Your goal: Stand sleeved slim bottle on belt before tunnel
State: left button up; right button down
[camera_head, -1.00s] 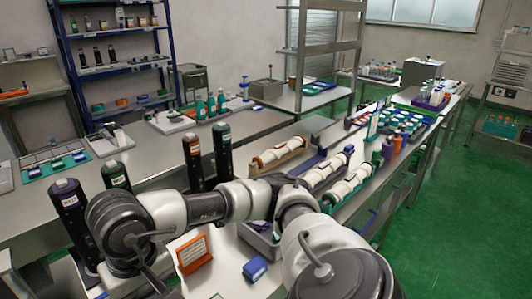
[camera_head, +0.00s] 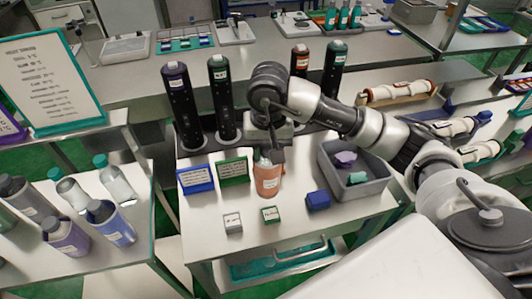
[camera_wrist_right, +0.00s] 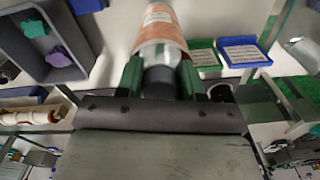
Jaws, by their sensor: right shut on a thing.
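A slim bottle (camera_head: 268,181) with an orange sleeve and a pale label is held by my right gripper (camera_head: 267,152) above the grey bench, in the middle of the head view. The gripper comes down from above and is shut on the bottle's upper end. In the right wrist view the orange-sleeved bottle (camera_wrist_right: 160,25) points away from the green-tipped fingers (camera_wrist_right: 159,77), its bare grey end between them. I cannot tell whether its base touches the bench. My left gripper is not in view. I cannot make out a belt or tunnel.
Tall dark labelled tubes (camera_head: 180,104) stand behind the bottle. Blue (camera_head: 196,180) and green (camera_head: 233,171) sign holders are left of it. A grey bin (camera_head: 358,172) with purple and green pieces is at right. Small blocks (camera_head: 233,222) lie in front. Several bottles (camera_head: 66,238) stand on the left table.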

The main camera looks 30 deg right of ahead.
jog(key=shift+w+f, duration=0.45)
jog(key=shift+w, duration=0.4)
notch_tip(320, 180, down, 4)
jog(key=shift+r+p, duration=0.1)
jog(key=shift+p, duration=0.85)
jog(key=shift+f, duration=0.3)
jog(key=shift+f+b, duration=0.1)
jog(key=shift+b, duration=0.2)
jog(key=c, duration=0.7)
grip_release()
